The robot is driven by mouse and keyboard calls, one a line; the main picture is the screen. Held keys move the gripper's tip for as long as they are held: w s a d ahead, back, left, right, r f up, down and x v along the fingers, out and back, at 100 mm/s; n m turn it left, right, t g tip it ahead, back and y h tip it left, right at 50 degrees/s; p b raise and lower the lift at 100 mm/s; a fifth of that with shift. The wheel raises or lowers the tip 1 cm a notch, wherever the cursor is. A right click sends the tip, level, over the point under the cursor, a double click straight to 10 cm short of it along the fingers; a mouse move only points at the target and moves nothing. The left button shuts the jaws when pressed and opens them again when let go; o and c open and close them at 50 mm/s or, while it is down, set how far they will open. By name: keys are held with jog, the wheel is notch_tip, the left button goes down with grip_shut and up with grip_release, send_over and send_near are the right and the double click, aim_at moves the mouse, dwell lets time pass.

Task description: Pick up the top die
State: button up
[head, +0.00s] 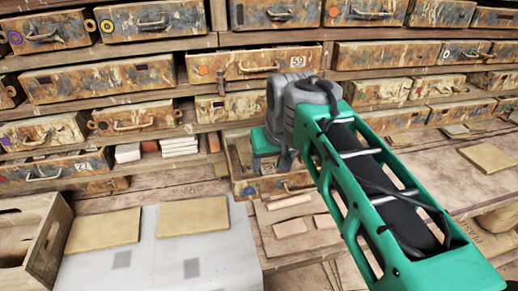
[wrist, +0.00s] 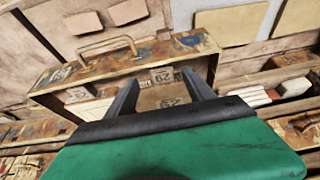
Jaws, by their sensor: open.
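An open drawer (head: 272,185) with a worn, paint-stained front is pulled out below the shelves in the head view. It also shows in the wrist view (wrist: 110,72), with its handle at the upper left. Inside it, pale pieces marked "29" (wrist: 162,97) lie between and behind my fingers; these look like the dies, but I cannot tell which is the top one. My gripper (wrist: 160,77) is open, its two dark fingers reaching down over the drawer. Nothing is clearly held between them. In the head view my arm hides part of the drawer.
Closed drawers (head: 100,78) fill the shelves behind. White tiles (head: 180,146) sit on the shelf left of the open drawer. Tan slabs (head: 193,216) lie on a grey surface at the front left, beside a wooden crate (head: 38,235). Small clay pieces (head: 290,228) lie in front.

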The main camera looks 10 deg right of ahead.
aim_at(269, 171)
jog(key=x, duration=0.4)
jog(key=shift+w+a+f+p, duration=0.1)
jog(key=shift+p, duration=0.25)
jog(key=shift+c, duration=0.3)
grip_shut()
dwell(0.6)
